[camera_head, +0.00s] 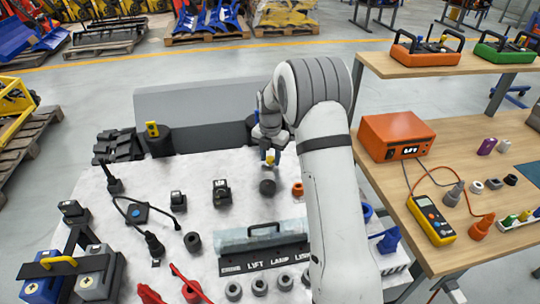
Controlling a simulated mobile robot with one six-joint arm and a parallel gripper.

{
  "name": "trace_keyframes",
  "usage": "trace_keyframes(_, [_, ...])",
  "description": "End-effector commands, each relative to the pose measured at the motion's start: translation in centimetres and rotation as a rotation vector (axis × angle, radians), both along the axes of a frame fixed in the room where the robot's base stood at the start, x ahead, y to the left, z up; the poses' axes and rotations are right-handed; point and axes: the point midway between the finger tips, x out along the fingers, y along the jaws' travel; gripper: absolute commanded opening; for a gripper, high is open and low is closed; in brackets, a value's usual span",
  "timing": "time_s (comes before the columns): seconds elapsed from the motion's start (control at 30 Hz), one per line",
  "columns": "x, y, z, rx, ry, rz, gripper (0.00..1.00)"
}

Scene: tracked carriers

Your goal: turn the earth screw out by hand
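My gripper (268,158) is over the back right part of the white worktop (230,168), at the end of my grey-white arm. A small yellow piece shows at its fingertips; I cannot tell whether it is held or part of the gripper. A dark round knob-like piece (267,187) stands just below the fingertips in the picture, apart from them. An orange ring-like piece (297,189) is to its right. I cannot make out for certain which part is the earth screw. The fingers are too small to tell open from shut.
Black connectors and cables lie at the left of the worktop. A clear-covered strip marked "LIFT LAMP" (262,268) is at the front. Two batteries (95,285) stand front left. A wooden bench at right holds an orange box (396,136) and a yellow meter (431,220).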

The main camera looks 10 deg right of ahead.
Motion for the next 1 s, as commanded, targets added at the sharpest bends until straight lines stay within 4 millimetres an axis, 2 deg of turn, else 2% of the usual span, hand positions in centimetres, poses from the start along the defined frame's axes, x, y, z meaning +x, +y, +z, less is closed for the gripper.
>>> trace_keyframes(0.03, [0.1,0.0,0.1,0.000,-0.002,0.000,0.40])
trace_keyframes(0.13, [0.1,0.0,0.2,0.000,-0.004,-0.001,0.48])
trace_keyframes(0.43, [0.2,0.0,0.8,0.000,-0.008,-0.001,0.48])
trace_keyframes(0.8, [0.2,0.0,6.5,0.000,-0.008,-0.001,0.48])
trace_keyframes(1.0, [0.2,0.0,7.9,0.000,-0.005,-0.001,0.48])
